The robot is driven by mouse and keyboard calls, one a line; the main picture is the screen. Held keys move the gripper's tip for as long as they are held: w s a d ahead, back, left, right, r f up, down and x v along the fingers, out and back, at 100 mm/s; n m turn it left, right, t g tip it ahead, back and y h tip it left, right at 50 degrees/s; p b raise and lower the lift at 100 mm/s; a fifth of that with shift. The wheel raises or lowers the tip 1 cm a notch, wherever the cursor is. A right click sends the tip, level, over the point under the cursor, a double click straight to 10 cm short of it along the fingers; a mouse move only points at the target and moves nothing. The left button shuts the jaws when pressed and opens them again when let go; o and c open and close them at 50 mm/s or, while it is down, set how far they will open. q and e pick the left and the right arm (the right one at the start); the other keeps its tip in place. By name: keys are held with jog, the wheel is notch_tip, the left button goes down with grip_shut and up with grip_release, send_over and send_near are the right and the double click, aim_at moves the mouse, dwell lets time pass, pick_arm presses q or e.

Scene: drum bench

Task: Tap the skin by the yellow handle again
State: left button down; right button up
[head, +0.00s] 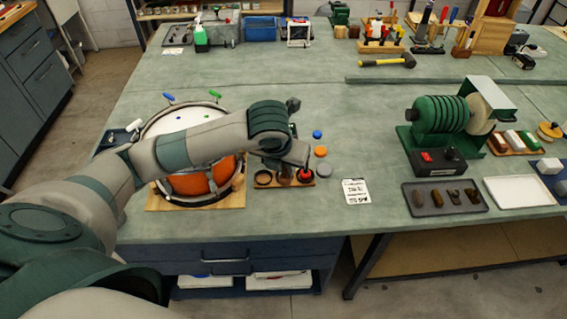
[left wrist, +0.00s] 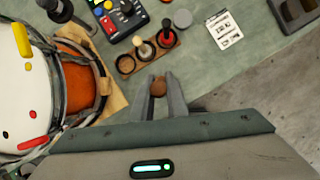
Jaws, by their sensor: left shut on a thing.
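The drum (head: 172,120) stands at the left of the bench, with a pale skin and an orange shell; my left arm crosses in front of it. In the left wrist view its skin (left wrist: 12,95) shows at the left edge, with the yellow handle (left wrist: 21,40) at the upper left and a red handle (left wrist: 34,143) below. I cannot make out the yellow handle in the head view. My left gripper (head: 304,164) is right of the drum, clear of the skin. Its fingers (left wrist: 160,98) are shut on a small brown rounded thing (left wrist: 160,85), mostly hidden. My right gripper is out of view.
A wooden rack (left wrist: 150,54) with rings and knobbed pegs lies close to my left gripper. A green machine (head: 440,115) and a dark tray (head: 445,210) stand farther right.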

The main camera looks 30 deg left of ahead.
pick_arm(q)
jog(key=m, duration=0.1)
jog(key=d+m+h, duration=0.1)
jog(key=f+m+b, duration=0.1)
jog(key=shift+s+d+m, duration=0.2)
jog(key=shift+d+m, duration=0.1)
jog(key=shift+m, duration=0.1)
jog(key=s+d+m+g+b, duration=0.1)
jog(key=s+m+g+b, duration=0.2)
jog(key=m, duration=1.4)
jog(key=s+d+m+g+b, duration=0.2)
jog(key=m+g, duration=0.4)
jog(key=m, duration=1)
jog(key=shift+s+d+r+m+b, duration=0.25)
jog(key=shift+s+m+b, duration=0.15)
jog(key=shift+s+b, duration=0.65)
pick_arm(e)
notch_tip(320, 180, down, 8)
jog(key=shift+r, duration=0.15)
pick_arm(q)
jog(key=shift+s, duration=0.15)
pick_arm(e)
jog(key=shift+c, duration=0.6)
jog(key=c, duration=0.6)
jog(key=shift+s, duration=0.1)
